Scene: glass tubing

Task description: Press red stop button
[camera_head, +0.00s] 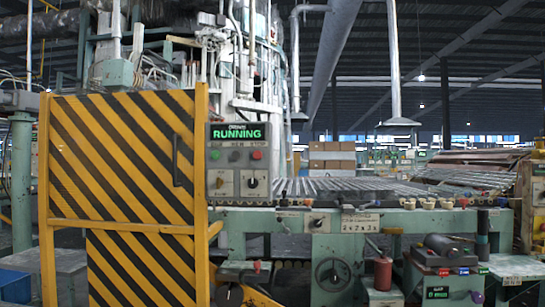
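A grey control panel (238,176) stands upright just right of the striped gate. Its green-lit display (236,133) reads RUNNING. Below the display is a row of small buttons: a green one (215,155) at left, a dark one (234,156) in the middle and the red stop button (256,155) at right. The small labels above them are hard to read. A black rotary knob (252,182) is lower on the panel. Nothing covers the red button. My gripper is not in view.
A yellow and black striped gate (122,170) fills the left. A roller conveyor (370,186) runs right behind the panel. A handwheel (333,274), a red cylinder (383,275) and a green machine box (447,275) stand low at front right. Cardboard boxes (331,155) are behind.

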